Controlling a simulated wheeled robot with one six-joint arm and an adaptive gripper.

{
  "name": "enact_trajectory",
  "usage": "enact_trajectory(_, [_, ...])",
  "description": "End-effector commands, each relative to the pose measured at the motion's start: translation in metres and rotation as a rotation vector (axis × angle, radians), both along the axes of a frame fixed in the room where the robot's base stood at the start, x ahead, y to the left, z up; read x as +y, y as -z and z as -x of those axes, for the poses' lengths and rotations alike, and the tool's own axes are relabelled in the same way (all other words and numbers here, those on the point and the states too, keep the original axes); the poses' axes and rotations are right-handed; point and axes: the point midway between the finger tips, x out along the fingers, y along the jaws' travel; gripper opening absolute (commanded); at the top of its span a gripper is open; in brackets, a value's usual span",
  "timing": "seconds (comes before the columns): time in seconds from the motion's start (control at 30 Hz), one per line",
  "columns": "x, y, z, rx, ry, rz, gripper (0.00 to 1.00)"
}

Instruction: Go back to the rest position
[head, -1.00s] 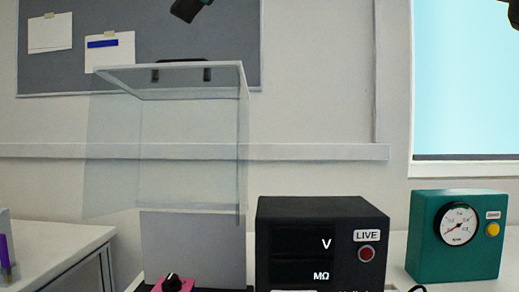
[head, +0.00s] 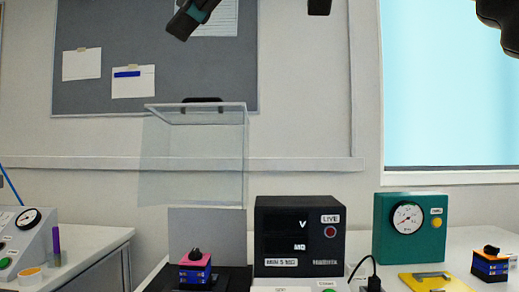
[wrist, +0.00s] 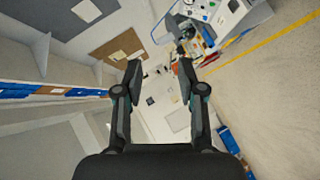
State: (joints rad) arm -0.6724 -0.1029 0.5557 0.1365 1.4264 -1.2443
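My gripper (wrist: 158,75) is open and empty in the wrist view, its two fingers apart with the distant room between them. In the head view parts of my arm show at the top edge, well above the bench. A rotary switch with a black knob on a pink-topped block (head: 195,268) sits on a black base on the bench. A clear cover (head: 195,155) with a black handle stands raised above and behind it. Nothing touches my gripper.
A black meter box (head: 299,237) labelled LIVE stands right of the switch. A green gauge box (head: 409,228), a yellow plate (head: 433,282) and an orange-topped block (head: 490,263) are further right. A grey gauge console (head: 28,240) is at left. The air above the bench is open.

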Motion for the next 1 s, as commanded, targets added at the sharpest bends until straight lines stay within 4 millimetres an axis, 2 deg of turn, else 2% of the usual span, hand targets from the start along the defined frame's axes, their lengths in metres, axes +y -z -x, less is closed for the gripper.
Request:
enact_trajectory(0.27, [0.006,-0.001,-0.012,0.103,0.060,-0.129,0.39])
enact_trajectory(0.57, [0.033,0.047,-0.053,0.324,0.165,-0.224,0.39])
enact_trajectory(0.67, [0.039,0.071,-0.067,0.405,0.212,-0.250,0.39])
enact_trajectory(0.77, [0.040,0.103,-0.082,0.496,0.280,-0.278,0.39])
enact_trajectory(0.87, [0.036,0.144,-0.097,0.597,0.371,-0.312,0.39])
enact_trajectory(1.0, [0.019,0.208,-0.114,0.728,0.517,-0.361,0.39])
